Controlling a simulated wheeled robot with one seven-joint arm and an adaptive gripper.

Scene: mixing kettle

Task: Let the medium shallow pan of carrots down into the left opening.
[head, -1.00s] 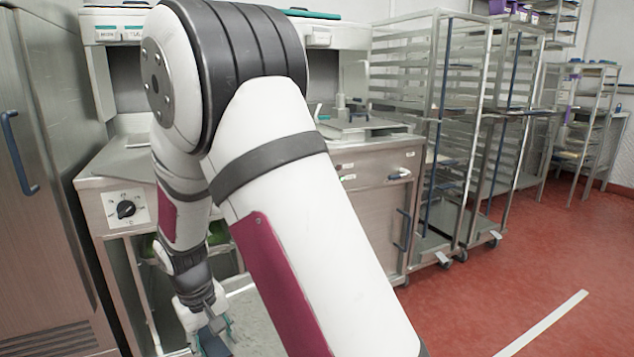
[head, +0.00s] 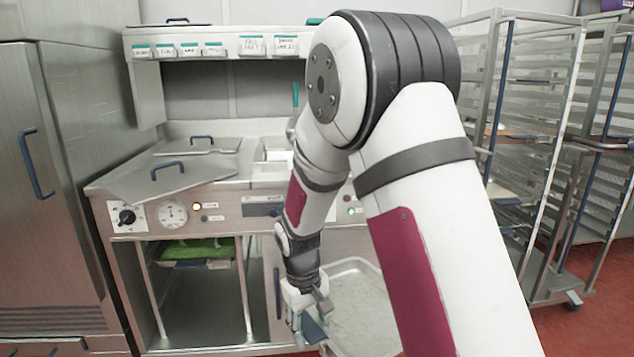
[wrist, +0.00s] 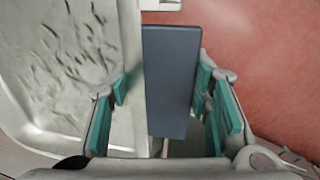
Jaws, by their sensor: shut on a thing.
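My gripper (head: 312,318) hangs low in front of the steel unit. In the wrist view its teal-padded fingers are on both sides of a flat blue-grey handle (wrist: 171,80), shut on it. A shallow metal pan (head: 362,298) shows beside the gripper, partly hidden by my arm. Its rim and pale, dark-marked floor (wrist: 65,70) also lie left of the handle in the wrist view. I cannot see how handle and pan join. No carrots can be made out. The worktop has a recess (head: 273,152) partly behind my arm; which opening is the left one is unclear.
Steel lids with blue handles (head: 167,183) cover the worktop's left part. Below, an open bay holds a tray of green food (head: 195,251). A tall steel cabinet (head: 60,190) stands left. Wheeled racks (head: 535,150) stand right on red floor (head: 590,320).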

